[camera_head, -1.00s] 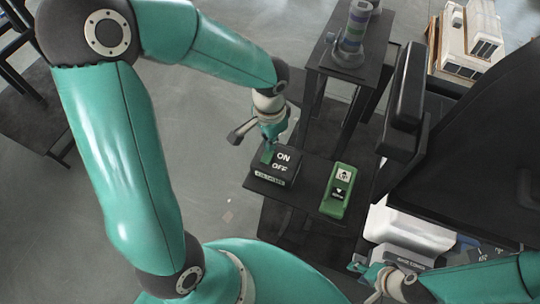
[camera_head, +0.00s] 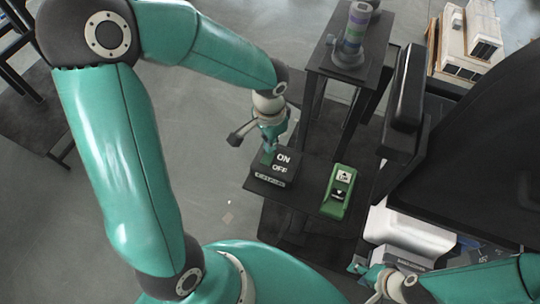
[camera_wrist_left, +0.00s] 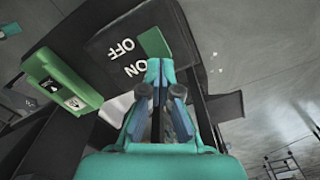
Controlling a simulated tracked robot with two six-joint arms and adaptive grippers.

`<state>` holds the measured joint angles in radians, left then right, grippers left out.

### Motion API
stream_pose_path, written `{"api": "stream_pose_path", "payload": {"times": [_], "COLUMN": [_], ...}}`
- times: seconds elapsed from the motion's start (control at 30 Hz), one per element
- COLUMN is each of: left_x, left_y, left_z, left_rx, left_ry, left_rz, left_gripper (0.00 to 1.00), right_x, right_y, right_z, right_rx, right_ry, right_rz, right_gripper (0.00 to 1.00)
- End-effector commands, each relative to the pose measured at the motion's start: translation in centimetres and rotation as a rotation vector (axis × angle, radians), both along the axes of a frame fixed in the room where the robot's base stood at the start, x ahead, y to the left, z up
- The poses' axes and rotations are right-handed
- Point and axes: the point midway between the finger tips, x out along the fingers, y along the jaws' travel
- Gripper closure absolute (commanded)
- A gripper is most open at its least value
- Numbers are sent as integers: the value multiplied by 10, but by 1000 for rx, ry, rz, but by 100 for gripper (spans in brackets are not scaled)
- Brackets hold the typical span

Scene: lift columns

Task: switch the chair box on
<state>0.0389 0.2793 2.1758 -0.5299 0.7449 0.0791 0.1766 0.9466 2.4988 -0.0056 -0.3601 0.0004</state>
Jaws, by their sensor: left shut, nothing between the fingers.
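The black box marked ON and OFF (camera_head: 281,168) stands on a dark shelf in the middle of the head view. A small green switch piece (camera_wrist_left: 154,42) shows on it beside the lettering in the left wrist view. My left gripper (camera_head: 269,147) is shut and empty, with its tips at the ON end of the box, close to the green piece. In the left wrist view its tips (camera_wrist_left: 160,66) look near or against that piece; I cannot tell if they touch. My right gripper (camera_head: 368,271) is low at the right, partly seen, its opening unclear.
A green control with up and down arrows (camera_head: 339,191) stands on the same shelf, right of the box. A striped cylinder (camera_head: 353,35) stands on a higher dark stand behind. A large black chair-like form (camera_head: 465,150) fills the right. Open floor lies left of the shelf.

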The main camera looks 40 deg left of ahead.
Motion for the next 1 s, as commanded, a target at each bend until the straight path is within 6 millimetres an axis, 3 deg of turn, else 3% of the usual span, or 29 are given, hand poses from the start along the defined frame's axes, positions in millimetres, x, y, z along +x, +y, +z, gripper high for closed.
{"api": "stream_pose_path", "payload": {"times": [1.0], "left_x": [0], "left_y": [-1], "left_z": [-12], "left_rx": [0], "left_ry": [0], "left_rz": [-2], "left_gripper": [100], "right_x": [0], "right_y": [0], "right_z": [-12], "right_rx": [0], "right_ry": [0], "right_rz": [0], "right_gripper": [60]}}
